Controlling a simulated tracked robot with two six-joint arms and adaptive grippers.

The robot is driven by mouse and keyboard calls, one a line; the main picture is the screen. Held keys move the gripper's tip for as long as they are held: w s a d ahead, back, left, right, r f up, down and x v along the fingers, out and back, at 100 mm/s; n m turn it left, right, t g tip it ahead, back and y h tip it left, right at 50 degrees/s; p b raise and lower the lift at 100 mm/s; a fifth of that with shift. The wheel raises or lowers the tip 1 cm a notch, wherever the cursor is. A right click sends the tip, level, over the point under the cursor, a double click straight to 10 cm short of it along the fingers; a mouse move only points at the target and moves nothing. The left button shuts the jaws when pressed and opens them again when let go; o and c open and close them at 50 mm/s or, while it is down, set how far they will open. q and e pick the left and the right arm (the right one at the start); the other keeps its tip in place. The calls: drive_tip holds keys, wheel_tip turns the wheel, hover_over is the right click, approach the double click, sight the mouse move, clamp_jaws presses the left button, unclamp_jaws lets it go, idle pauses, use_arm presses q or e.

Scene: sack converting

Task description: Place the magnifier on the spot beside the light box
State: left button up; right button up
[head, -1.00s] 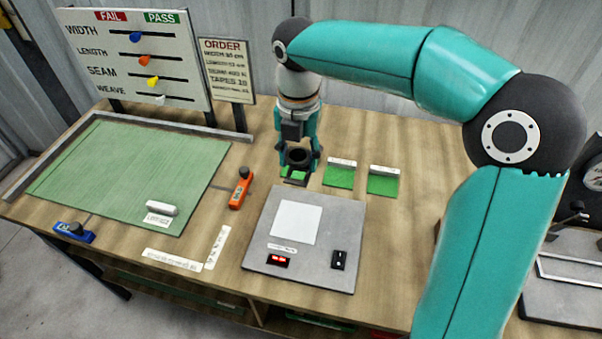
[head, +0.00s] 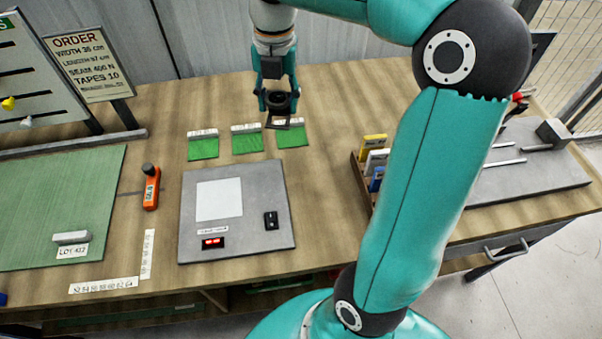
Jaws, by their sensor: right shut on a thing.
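My right gripper (head: 278,93) points down and is shut on the magnifier (head: 280,104), a small black piece with a round lens ring and a flat frame below. In the picture it overlaps the label edge of the rightmost green patch (head: 292,137); its exact height is hard to tell. The grey light box (head: 262,176), with a white lit square (head: 219,199), a red display and a black switch, lies nearer to me and lower left of the magnifier. My left gripper is not in view.
Two more labelled green patches (head: 203,149) (head: 247,142) lie in a row behind the light box. An orange tool (head: 151,188) and a green mat (head: 55,205) are to the left. A holder with coloured cards (head: 375,160) stands right. Bare wood lies between light box and holder.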

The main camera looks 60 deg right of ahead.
drive_tip(key=s+d+m, duration=0.1)
drive_tip(key=s+d, duration=0.2)
drive_tip(key=f, duration=1.6)
drive_tip(key=shift+d, duration=0.25)
drive_tip(key=shift+f, duration=2.2)
drive_tip(key=o, duration=1.2)
drive_tip(key=shift+f, duration=0.1)
drive_tip(key=shift+c, duration=0.2)
